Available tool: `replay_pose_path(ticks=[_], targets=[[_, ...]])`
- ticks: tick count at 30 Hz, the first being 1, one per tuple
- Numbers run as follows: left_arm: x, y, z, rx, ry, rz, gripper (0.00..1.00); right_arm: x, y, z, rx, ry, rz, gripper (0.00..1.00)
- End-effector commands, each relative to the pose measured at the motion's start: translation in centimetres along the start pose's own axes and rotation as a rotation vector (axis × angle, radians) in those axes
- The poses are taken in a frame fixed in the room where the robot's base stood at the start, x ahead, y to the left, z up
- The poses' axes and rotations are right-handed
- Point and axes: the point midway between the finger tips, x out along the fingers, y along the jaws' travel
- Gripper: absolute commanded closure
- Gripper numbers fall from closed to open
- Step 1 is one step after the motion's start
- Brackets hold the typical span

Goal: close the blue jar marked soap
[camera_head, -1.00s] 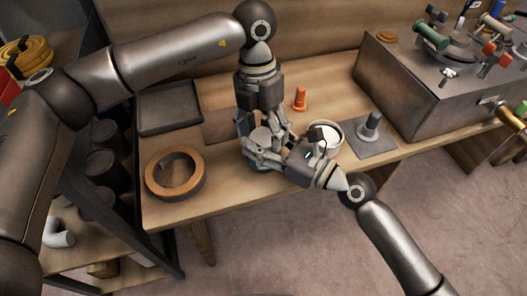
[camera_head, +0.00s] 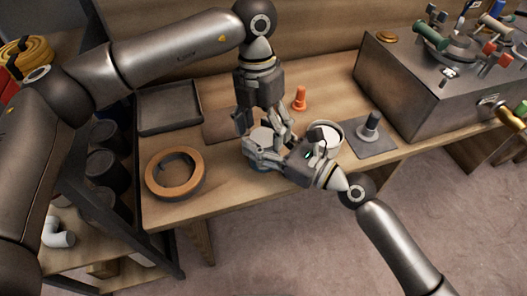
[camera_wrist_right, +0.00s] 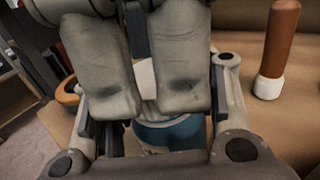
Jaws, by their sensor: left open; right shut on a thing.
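The blue jar (camera_head: 260,166) stands on the bench near its front edge, mostly hidden by my grippers. A pale round top (camera_head: 263,136) shows between the fingers; I cannot tell whether it sits fully down. My right gripper (camera_head: 252,150) is shut around the jar from the front right. The jar's blue side also shows in the right wrist view (camera_wrist_right: 178,132), partly behind large grey fingers. My left gripper (camera_head: 263,130) points down over the jar with its fingers apart. The soap mark is not visible.
A white-topped container (camera_head: 327,137) stands close to the right gripper. An orange peg (camera_head: 299,98) is behind. A tape roll (camera_head: 174,187) and dark tray (camera_head: 169,124) lie left; a grey pad with a knob (camera_head: 362,149) is right.

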Motion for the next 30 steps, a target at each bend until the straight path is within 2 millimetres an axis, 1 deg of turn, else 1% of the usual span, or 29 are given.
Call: replay_pose_path(ticks=[1,6,9,15,17,21,30], targets=[[-0.7,-0.1,0.0,0.000,-0.004,0.001,0.26,0.0,0.1,-0.4,0.004,0.008,0.003,1.00],[-3.0,-0.4,-0.2,0.000,-0.003,0.001,0.26,0.0,0.1,-0.4,0.004,0.008,0.003,1.00],[-3.6,-0.5,-0.3,0.000,0.000,0.000,0.26,0.0,0.1,-0.4,0.004,0.008,0.003,1.00],[-3.6,-0.6,-0.4,0.000,0.001,0.000,0.26,0.0,0.1,-0.4,0.004,0.008,0.003,1.00],[-3.6,-0.5,-0.4,0.001,0.000,0.000,0.20,0.0,0.1,-0.4,0.004,0.009,0.003,1.00],[-3.6,-0.6,-0.4,0.001,0.000,0.000,0.02,0.0,0.1,-0.4,0.004,0.009,0.003,1.00],[-3.6,-0.5,-0.4,0.001,0.000,0.000,0.01,0.0,0.1,-0.5,0.004,0.009,0.003,1.00]])
